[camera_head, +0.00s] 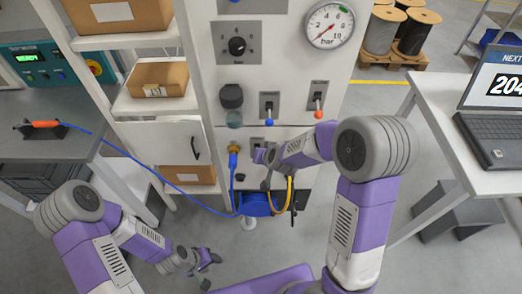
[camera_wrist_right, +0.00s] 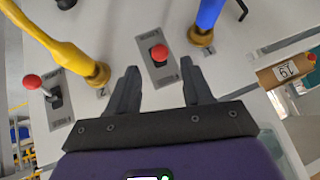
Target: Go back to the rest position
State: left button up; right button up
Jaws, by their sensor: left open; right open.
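My left gripper (camera_head: 212,268) hangs low over the grey floor in the head view, apart from everything around it, open and empty. My right gripper (camera_head: 262,168) is at the lower part of the white control panel (camera_head: 285,100), partly hidden by its own arm. In the right wrist view its two fingers (camera_wrist_right: 158,70) are spread and empty. A red knob (camera_wrist_right: 158,52) on a grey plate shows just beyond and between the fingertips; I cannot tell how far off it is.
A yellow hose (camera_wrist_right: 60,45) and a blue hose (camera_wrist_right: 210,14) flank the right gripper at brass fittings. A white table (camera_head: 450,130) with a laptop (camera_head: 490,105) stands right. Shelves with boxes (camera_head: 157,78) stand left.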

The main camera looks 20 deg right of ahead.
jog(key=shift+f, duration=0.1)
jog(key=s+a+f+g+y+b, duration=0.1)
jog(key=s+a+f+g, duration=0.2)
jog(key=s+f, duration=0.8)
jog(key=s+a+f+g+y+b, duration=0.1)
jog(key=s+a+f+g+y, duration=0.1)
jog(key=s+f, duration=1)
jog(key=s+a+g, duration=0.1)
jog(key=g, duration=0.1)
jog(key=shift+a+f+n+g+b, duration=0.2)
jog(key=shift+a+n+g+b, duration=0.1)
